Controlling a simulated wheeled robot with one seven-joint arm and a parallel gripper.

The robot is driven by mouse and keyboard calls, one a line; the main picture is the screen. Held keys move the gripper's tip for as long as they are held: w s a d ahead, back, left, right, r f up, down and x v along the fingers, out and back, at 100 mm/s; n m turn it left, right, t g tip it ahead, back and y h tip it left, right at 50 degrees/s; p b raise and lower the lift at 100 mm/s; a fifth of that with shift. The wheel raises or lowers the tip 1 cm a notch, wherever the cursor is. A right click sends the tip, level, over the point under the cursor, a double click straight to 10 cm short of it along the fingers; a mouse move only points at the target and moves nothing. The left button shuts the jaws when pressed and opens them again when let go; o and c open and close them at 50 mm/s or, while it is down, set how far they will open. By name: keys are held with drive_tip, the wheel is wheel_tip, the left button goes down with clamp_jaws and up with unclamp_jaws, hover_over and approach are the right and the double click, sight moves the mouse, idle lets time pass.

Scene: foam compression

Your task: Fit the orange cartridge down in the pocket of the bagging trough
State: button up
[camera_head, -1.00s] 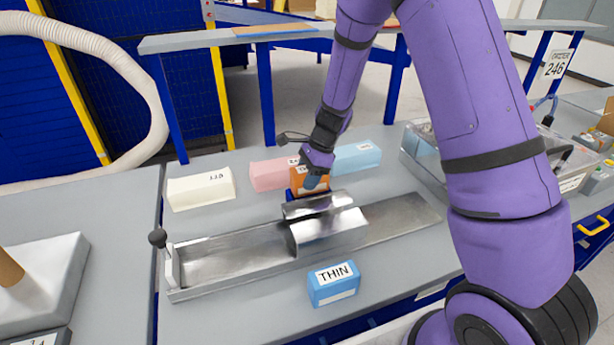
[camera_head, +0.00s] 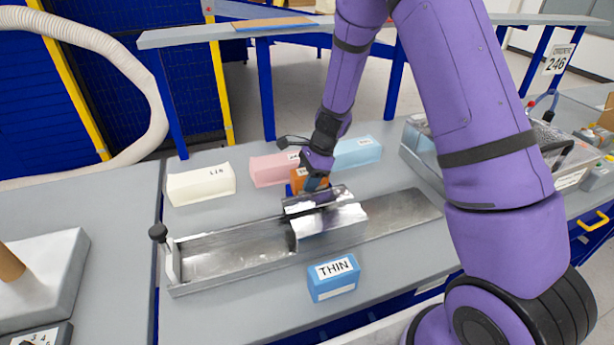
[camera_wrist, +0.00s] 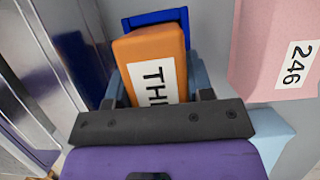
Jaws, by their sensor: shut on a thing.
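The orange cartridge (camera_head: 312,182) has a white label starting "TH"; it also shows in the wrist view (camera_wrist: 152,46). My gripper (camera_head: 316,186) is shut on it, with one finger on each side in the wrist view. The blue pocket (camera_wrist: 155,17) shows beyond the cartridge's far end and a little along its side. In the head view a bit of blue pocket (camera_head: 296,178) shows left of the cartridge, behind the metal trough (camera_head: 215,262). The cartridge's underside is hidden, so I cannot tell how deep it sits in the pocket.
A blue block labelled THIN (camera_head: 333,278) lies in front of the trough. Cream (camera_head: 201,184), pink (camera_head: 270,169) and light blue (camera_head: 357,152) blocks stand behind it. A clear-sided bin (camera_head: 425,150) is at right. The trough's curved metal cover is close to my gripper.

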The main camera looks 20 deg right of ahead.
drive_tip(key=shift+f, duration=0.2)
drive_tip(key=o, duration=1.1)
drive_tip(key=shift+a+r+v, duration=0.1)
drive_tip(key=shift+a+v, duration=0.1)
drive_tip(key=shift+v, duration=1.45)
drive_tip(key=shift+a+r+v, duration=0.1)
drive_tip(key=shift+a+v, duration=0.05)
drive_tip(key=shift+v, duration=1.45)
drive_tip(key=shift+a+v, duration=0.2)
drive_tip(key=shift+v, duration=1.45)
